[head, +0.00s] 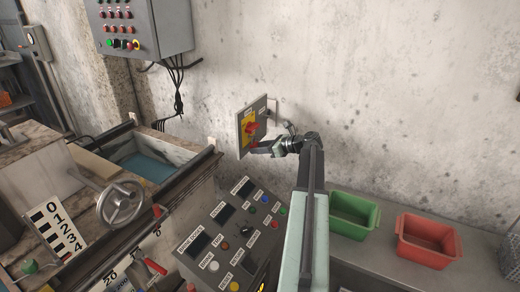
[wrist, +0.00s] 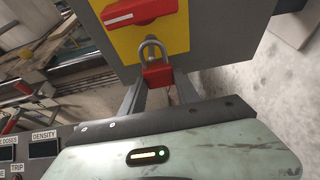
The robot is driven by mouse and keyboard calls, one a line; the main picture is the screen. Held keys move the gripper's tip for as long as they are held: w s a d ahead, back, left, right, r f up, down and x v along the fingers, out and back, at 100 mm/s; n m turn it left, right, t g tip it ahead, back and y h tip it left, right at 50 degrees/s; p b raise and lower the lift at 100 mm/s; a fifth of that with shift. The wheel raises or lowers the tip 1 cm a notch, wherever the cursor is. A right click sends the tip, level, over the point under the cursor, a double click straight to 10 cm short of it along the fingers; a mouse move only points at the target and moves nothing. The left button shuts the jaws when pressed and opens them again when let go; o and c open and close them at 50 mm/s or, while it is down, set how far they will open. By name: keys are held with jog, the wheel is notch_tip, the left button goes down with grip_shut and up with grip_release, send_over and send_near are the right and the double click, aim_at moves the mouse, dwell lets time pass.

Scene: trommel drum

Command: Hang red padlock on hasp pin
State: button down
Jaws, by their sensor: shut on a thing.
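The red padlock (wrist: 157,73) is upright between the two fingers of my gripper (wrist: 158,84), its grey shackle (wrist: 152,46) pointing up. The shackle overlaps the lower edge of the yellow plate (wrist: 172,40) in the wrist view, under the red switch handle (wrist: 135,10). In the head view my gripper (head: 259,148) is at the lower front of the grey switch box (head: 242,149) on the wall. The padlock is only a small red patch there.
A sloped control console (head: 217,262) with buttons stands below the switch box. A green bin (head: 352,226) and a red bin (head: 428,252) sit on the ledge at right. A handwheel (head: 120,203) is at left. The wall right of my arm is bare.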

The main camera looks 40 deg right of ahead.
dwell(0.4)
jog(key=c, duration=0.8)
grip_release()
jog(key=shift+s, duration=0.1)
jog(key=p+v, duration=0.3)
jog(key=v, duration=0.4)
jog(key=shift+s+d+r, duration=0.1)
jog(key=shift+s+r, duration=0.05)
jog(key=shift+s, duration=0.15)
